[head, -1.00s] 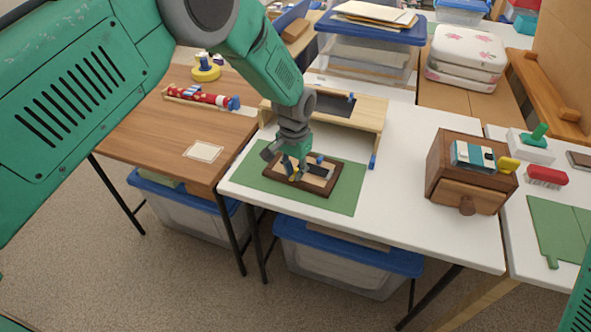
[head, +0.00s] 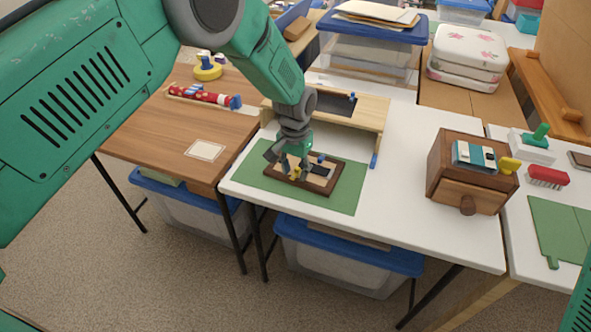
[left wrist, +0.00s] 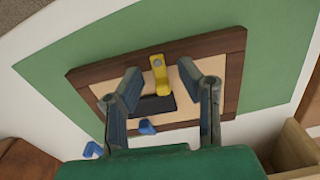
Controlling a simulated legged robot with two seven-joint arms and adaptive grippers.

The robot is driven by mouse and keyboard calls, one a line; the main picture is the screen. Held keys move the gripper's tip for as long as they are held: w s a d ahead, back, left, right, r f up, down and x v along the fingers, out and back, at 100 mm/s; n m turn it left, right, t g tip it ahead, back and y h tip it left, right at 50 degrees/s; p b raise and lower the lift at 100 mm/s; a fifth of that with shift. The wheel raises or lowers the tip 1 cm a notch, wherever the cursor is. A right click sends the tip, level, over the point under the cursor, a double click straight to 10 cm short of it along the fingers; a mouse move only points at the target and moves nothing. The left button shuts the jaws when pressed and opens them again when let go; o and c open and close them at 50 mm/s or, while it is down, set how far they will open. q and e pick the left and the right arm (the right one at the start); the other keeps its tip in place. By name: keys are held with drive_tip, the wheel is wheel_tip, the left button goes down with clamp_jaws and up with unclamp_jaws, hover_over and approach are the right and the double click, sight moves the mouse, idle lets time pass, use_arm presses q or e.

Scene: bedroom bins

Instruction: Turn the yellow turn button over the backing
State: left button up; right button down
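A picture frame with a dark wooden border (head: 322,192) lies on the green mat (head: 343,199); in the left wrist view its border (left wrist: 235,70) surrounds a beige backing (left wrist: 188,108). The yellow turn button (left wrist: 160,76) has one end at the border and its other end over the backing, towards the dark rectangle (left wrist: 155,105). A blue turn button (left wrist: 147,127) is at the opposite side. My left gripper (left wrist: 159,69) is open, one finger on each side of the yellow button, apart from it. In the head view, my left gripper (head: 296,176) partly hides the frame. My right gripper is out of view.
A wooden stand (head: 367,112) is just behind the frame. A brown box with a drawer (head: 450,188) stands to the right. The white tabletop (head: 405,150) between them is clear. A wooden table (head: 160,135) adjoins on the left.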

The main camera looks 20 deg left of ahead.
sight(295, 172)
use_arm(q)
drive_tip(key=shift+r, duration=0.25)
wheel_tip(295, 172, up, 11)
drive_tip(key=shift+r, duration=0.15)
idle(0.4)
